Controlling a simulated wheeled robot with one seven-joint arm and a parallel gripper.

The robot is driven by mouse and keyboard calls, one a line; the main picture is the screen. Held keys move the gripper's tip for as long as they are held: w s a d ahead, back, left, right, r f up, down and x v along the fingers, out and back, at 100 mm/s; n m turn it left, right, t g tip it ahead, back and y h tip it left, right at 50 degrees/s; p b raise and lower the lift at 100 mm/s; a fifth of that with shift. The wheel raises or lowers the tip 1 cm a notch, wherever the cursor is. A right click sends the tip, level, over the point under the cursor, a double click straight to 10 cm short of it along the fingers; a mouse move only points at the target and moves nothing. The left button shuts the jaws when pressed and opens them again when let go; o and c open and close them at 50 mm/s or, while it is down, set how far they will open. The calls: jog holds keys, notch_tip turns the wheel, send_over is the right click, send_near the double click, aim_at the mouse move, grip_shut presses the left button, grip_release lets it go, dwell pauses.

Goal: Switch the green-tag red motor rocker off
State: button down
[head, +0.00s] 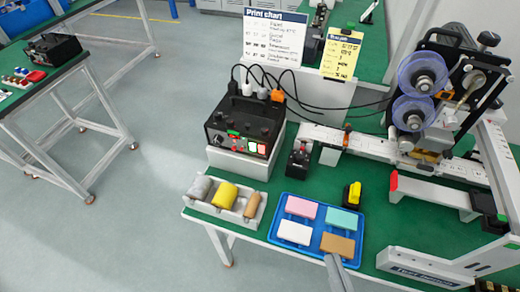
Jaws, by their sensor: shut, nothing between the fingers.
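A black control box (246,125) stands on a white block at the middle of the green bench. Its front has a small green tag (233,133) at the upper left. Red and pale switches (256,147) sit at the lower right of that front. Which one is the motor rocker, and its on or off position, is too small to tell. My gripper (334,260) shows at the bottom of the head view. It is shut and empty, over the front edge of the blue tray, well in front of and to the right of the box.
The blue tray (271,236) holds pink, teal, white and brown blocks. A pale tray (188,201) of rolls lies left of it. A small black device (298,160), a yellow-black item (352,194) and a reel machine (440,95) stand nearby. Cables rise behind the box.

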aim_at(261, 150)
jog(key=w+a+f+n+g+y+b, duration=0.2)
jog(key=w+a+f+y, duration=0.1)
jog(key=w+a, duration=1.5)
jog(key=f+h, duration=0.1)
jog(key=f, duration=0.1)
jog(key=w+f+m+g+h, duration=0.1)
jog(key=f, duration=0.1)
jog(key=w+f+m+g+h, duration=0.1)
jog(key=f, duration=0.1)
jog(key=shift+w+d, duration=0.1)
jog(key=shift+w, duration=0.05)
jog(key=shift+m, duration=0.3)
jog(key=shift+w+d+r+p, duration=0.1)
jog(key=shift+w+d+r, duration=0.25)
jog(key=shift+w, duration=1.05)
jog(key=shift+w+d+r+p, duration=0.15)
jog(key=shift+w+d, duration=0.35)
jog(key=shift+w, duration=0.85)
jog(key=shift+w+d+r+p, duration=0.15)
jog(key=shift+w+d, duration=0.25)
jog(key=shift+w, duration=1)
jog(key=shift+w+r, duration=0.15)
jog(key=shift+w+d, duration=0.1)
jog(key=shift+w, duration=0.15)
